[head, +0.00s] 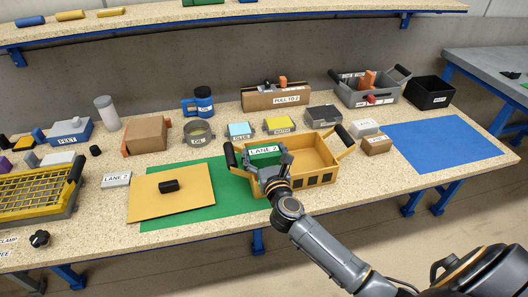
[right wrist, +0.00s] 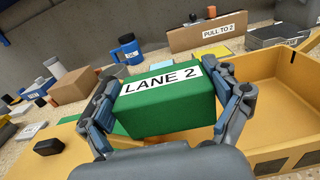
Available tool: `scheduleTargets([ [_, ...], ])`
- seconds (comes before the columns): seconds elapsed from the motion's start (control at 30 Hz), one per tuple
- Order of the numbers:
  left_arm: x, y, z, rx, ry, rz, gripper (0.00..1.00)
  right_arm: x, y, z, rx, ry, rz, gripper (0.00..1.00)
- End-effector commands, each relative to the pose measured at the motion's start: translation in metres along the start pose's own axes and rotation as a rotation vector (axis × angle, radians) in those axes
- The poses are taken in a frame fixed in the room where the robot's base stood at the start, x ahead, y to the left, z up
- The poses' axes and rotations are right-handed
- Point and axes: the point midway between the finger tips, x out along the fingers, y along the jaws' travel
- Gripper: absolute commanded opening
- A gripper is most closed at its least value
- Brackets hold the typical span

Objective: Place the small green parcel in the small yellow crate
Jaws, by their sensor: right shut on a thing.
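The small green parcel (head: 267,159), with a white "LANE 2" label, is held by my right gripper (head: 273,166). In the right wrist view the two fingers clasp the parcel (right wrist: 165,110) from both sides, label side showing. The small yellow crate (head: 318,158) has dark handles and stands on the table. In the head view the parcel overlaps the crate's left part. In the right wrist view the crate (right wrist: 270,85) spreads to the right of and behind the parcel. The parcel's underside is hidden, so its height over the crate is unclear. My left gripper is out of view.
A green mat (head: 200,210) and a yellow board (head: 165,200) with a black object (head: 169,186) lie left of the crate. A blue mat (head: 445,143) lies right. A cardboard box (head: 278,98), small bins and a grey tote (head: 360,95) stand behind.

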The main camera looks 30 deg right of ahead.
Motion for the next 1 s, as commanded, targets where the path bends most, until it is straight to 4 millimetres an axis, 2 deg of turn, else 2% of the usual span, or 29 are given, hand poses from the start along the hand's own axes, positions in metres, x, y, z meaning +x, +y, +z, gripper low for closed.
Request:
scheduleTargets([
  [0.13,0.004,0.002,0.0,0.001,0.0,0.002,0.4,0.0,0.0,-0.005,0.001,-0.001,0.0,0.52],
  [0.17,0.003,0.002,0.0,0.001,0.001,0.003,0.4,0.0,0.0,-0.004,0.0,0.0,0.0,0.93],
  [0.2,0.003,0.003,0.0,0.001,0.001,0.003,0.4,0.0,0.0,-0.004,0.0,0.0,0.0,1.0],
  [0.57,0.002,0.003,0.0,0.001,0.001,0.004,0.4,0.0,0.0,-0.003,0.0,0.0,0.0,1.0],
  [0.67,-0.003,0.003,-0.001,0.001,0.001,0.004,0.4,0.0,0.0,0.004,-0.001,-0.001,0.001,1.0],
  [0.77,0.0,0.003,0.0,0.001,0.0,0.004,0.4,-0.014,0.0,-0.001,0.001,0.003,0.001,1.0],
  [1.0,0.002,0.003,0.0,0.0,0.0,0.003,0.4,-0.066,0.0,-0.001,0.001,0.004,0.001,1.0],
])
